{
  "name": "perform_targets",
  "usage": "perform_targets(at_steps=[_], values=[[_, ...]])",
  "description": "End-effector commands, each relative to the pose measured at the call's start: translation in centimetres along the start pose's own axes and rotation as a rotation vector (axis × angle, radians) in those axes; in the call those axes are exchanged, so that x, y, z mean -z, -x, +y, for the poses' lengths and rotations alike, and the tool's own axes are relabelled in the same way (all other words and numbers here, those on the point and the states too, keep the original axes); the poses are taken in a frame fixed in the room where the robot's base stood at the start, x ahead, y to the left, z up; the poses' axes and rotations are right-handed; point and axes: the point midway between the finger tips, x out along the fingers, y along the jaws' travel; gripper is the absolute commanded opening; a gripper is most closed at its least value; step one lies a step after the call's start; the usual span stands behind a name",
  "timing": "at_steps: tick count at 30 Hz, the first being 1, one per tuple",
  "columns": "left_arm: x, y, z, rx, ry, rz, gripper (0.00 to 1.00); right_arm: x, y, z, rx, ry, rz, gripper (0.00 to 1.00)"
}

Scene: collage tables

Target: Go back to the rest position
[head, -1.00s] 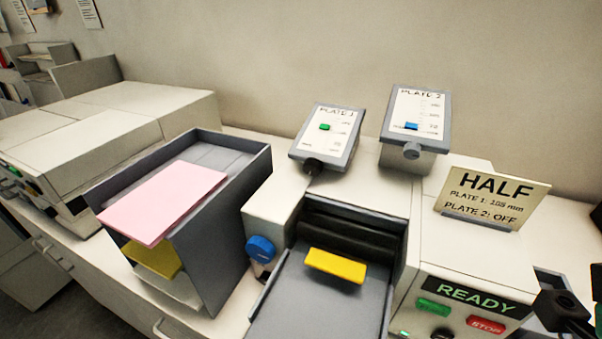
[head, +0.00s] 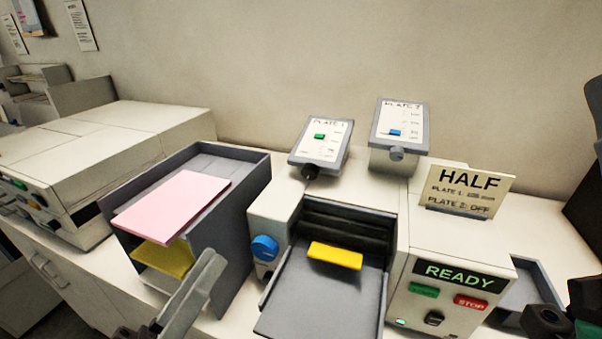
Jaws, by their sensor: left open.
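My left gripper (head: 208,265) is at the bottom of the head view, in front of the grey paper tray and left of the machine. Its pale grey fingers point up and away; it is open, and nothing shows between them. Most of its body is cut off by the bottom edge. Dark parts of my right arm (head: 560,318) show at the lower right edge, but no right fingers are visible.
The grey tray (head: 236,215) holds pink sheets (head: 172,205) above yellow ones (head: 163,258). The folding machine (head: 425,245) shows READY, with a yellow piece (head: 335,255) on its feed table. A HALF sign (head: 468,192) stands behind. Plate gauges (head: 320,145) stand at the back.

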Motion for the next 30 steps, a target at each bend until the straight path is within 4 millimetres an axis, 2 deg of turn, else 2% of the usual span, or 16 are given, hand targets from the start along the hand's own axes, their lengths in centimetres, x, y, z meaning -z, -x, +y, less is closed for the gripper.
perform_targets(at_steps=[1,3,6,9,11,13,15,20,27,30], values=[[2.4,-1.8,3.1,-0.047,-0.124,0.049,0.69,0.0,0.0,0.0,0.0,0.0,0.0,0.0],[5.3,-3.2,6.4,-0.07,-0.288,0.124,0.69,0.0,0.0,0.0,0.0,0.0,0.0,0.0],[9.6,-4.2,10.5,-0.069,-0.503,0.252,0.69,0.0,0.0,0.0,0.0,0.0,0.0,0.0],[14.1,-3.8,13.7,-0.005,-0.719,0.401,0.69,0.0,0.0,0.0,0.0,0.0,0.0,0.0],[16.4,-2.9,13.9,0.088,-0.848,0.475,0.69,0.0,0.0,0.0,0.0,0.0,0.0,0.0],[18.0,-1.8,12.2,0.245,-1.0,0.508,0.69,0.0,0.0,0.0,0.0,0.0,0.0,0.0],[20.5,-3.7,14.5,0.252,-1.027,0.498,0.69,2.6,-2.9,0.0,0.0,0.0,-0.003,0.0],[24.3,-6.4,18.0,0.25,-1.023,0.496,0.69,6.7,-7.2,0.0,0.0,0.0,0.001,0.0],[31.8,-11.5,24.8,0.249,-1.021,0.495,0.69,14.4,-15.6,0.1,0.0,0.0,0.001,0.0],[34.5,-13.2,27.1,0.249,-1.02,0.494,0.69,17.1,-18.5,0.1,0.0,0.0,0.001,0.0]])
